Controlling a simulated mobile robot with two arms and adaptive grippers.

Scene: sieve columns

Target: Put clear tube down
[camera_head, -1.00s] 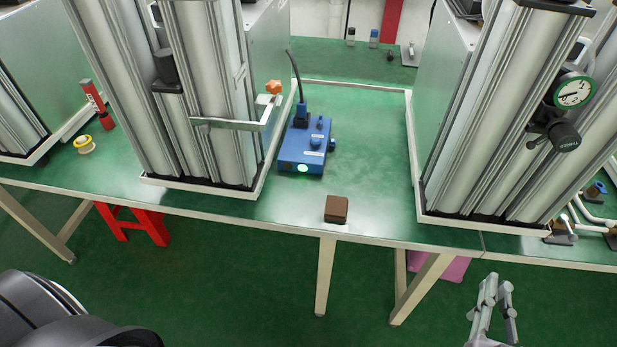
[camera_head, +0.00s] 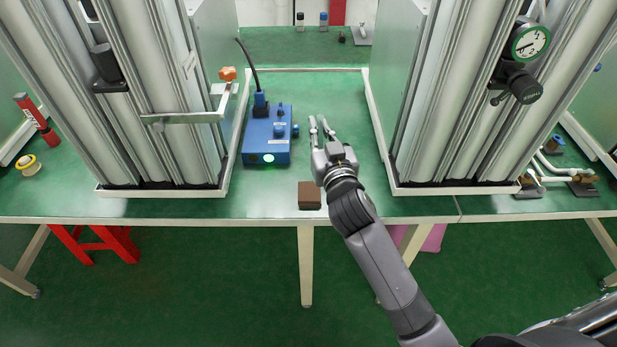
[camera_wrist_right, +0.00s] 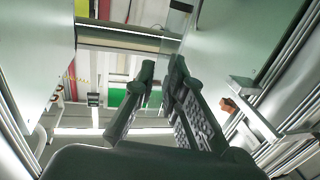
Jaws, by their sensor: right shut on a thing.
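My right gripper (camera_head: 321,126) is over the green bench, in the gap between the two column units and just right of the blue device (camera_head: 267,135). In the right wrist view my right gripper (camera_wrist_right: 163,75) has its two fingers close together, with a faint see-through thing, the clear tube (camera_wrist_right: 168,52), between and beyond the tips. The tube is hard to make out, and its lower end cannot be told. In the head view the tube does not show clearly. My left gripper is not in view.
Tall column units stand left (camera_head: 150,90) and right (camera_head: 465,90) of the gap, on white-edged trays. A brown block (camera_head: 309,195) sits at the bench's front edge. Two small bottles (camera_head: 299,21) (camera_head: 323,20) stand on the far bench. Bare bench lies behind my right gripper.

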